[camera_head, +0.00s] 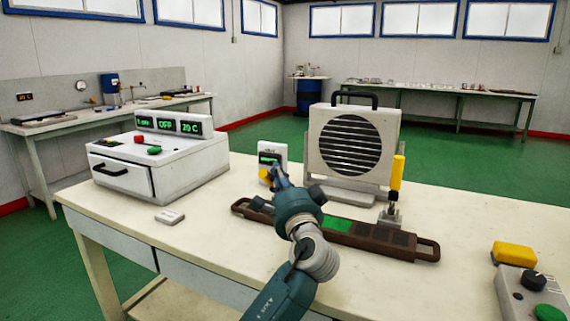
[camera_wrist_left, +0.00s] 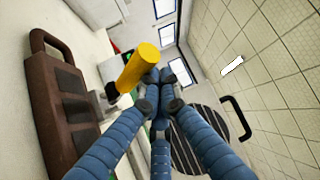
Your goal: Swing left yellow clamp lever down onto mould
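The brown mould (camera_head: 385,243) lies on the table with a green patch; one end with its handle also shows in the wrist view (camera_wrist_left: 62,110). The left yellow clamp lever (camera_head: 266,175) is mostly hidden behind my left gripper (camera_head: 280,172). In the wrist view the lever (camera_wrist_left: 138,68) is tilted, beside the fingertips. There my left gripper (camera_wrist_left: 157,82) has its fingers drawn together with nothing clearly between them; whether they touch the lever I cannot tell. The right yellow clamp lever (camera_head: 397,178) stands upright at the mould's other end. My right gripper is not in view.
A grey fan unit (camera_head: 350,143) stands behind the mould. A small white display box (camera_head: 272,153) is behind the left clamp. A white control unit (camera_head: 160,165) stands at the left. A control box (camera_head: 530,290) is at the front right.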

